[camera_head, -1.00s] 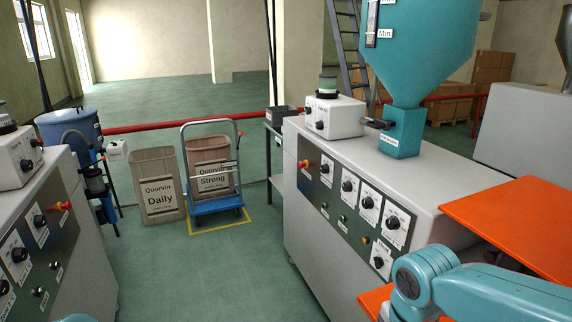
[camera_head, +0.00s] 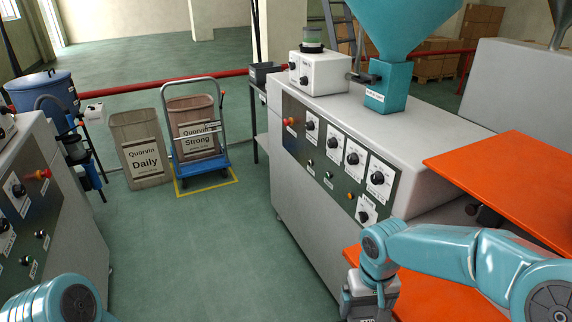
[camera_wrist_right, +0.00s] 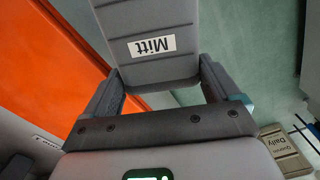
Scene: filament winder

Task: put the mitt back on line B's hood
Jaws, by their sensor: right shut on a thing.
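The mitt (camera_wrist_right: 145,40) is a grey padded piece with a white label reading "Mitt", upside down in the right wrist view. My right gripper (camera_wrist_right: 160,78) is shut on it, one finger at each side. In the head view my right wrist (camera_head: 370,298) is at the bottom edge, beside an orange panel; the fingers and mitt are below the frame. A large orange panel (camera_head: 505,185) stands out at the right end of the grey machine (camera_head: 420,120); it also shows left of the mitt (camera_wrist_right: 45,70). I cannot tell which part is line B's hood.
A lower orange panel (camera_head: 440,290) lies beside my right arm. A teal hopper (camera_head: 388,85) stands on the machine. Another machine (camera_head: 60,220) is at the left. Bins (camera_head: 140,150) and a blue trolley (camera_head: 205,170) stand behind. The green floor between machines is clear.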

